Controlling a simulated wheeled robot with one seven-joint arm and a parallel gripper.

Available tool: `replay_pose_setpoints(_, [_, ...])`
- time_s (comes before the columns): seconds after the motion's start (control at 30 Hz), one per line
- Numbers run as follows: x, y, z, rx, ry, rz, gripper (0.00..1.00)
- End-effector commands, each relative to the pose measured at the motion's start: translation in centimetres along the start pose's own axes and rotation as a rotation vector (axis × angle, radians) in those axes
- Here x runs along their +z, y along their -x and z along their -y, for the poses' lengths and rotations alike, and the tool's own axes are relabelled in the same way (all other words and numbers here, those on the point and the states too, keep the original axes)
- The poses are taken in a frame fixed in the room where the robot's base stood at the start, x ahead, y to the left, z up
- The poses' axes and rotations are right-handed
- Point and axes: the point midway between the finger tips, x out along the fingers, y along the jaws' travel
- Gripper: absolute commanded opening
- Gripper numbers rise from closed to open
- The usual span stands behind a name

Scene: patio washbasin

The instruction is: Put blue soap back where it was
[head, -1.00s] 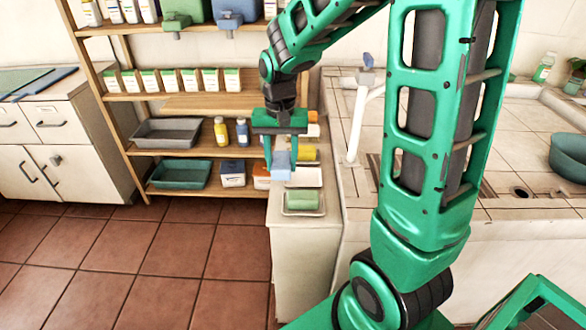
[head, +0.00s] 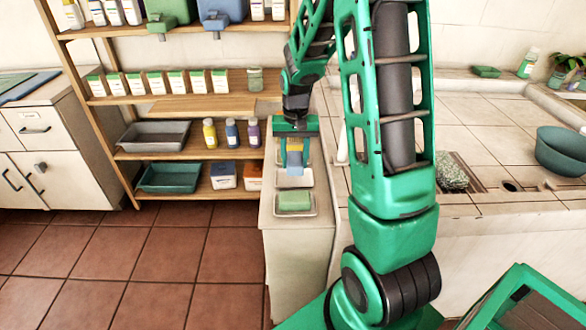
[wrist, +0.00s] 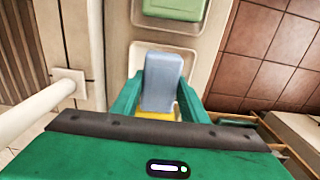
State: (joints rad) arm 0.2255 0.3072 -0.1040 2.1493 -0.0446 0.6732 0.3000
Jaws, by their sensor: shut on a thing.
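The blue soap (head: 294,179) is held between the fingers of my gripper (head: 295,166). In the wrist view the soap (wrist: 163,82) stands out between both green fingers of my gripper (wrist: 160,90). It is over the middle white dish (head: 308,177), whose rim also shows in the wrist view (wrist: 188,60). I cannot tell whether the soap touches the dish. The green soap (head: 295,200) lies in the nearer dish. A yellow soap (head: 294,158) shows behind the blue one, partly hidden by my gripper.
The dishes stand in a row on a narrow pale counter (head: 290,232). A wooden shelf (head: 190,106) with bottles and trays is at the left. A white pipe (wrist: 35,108) runs close beside my gripper in the wrist view. A tiled basin (head: 490,110) lies at the right.

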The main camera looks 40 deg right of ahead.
Motion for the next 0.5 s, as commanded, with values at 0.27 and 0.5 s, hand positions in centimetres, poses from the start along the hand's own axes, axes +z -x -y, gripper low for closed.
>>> replay_pose_setpoints(0.27, [0.1, -3.4, 0.1, 0.000, 0.000, 0.001, 0.00])
replay_pose_setpoints(0.5, [0.1, -3.4, 0.1, 0.000, 0.001, 0.000, 0.00])
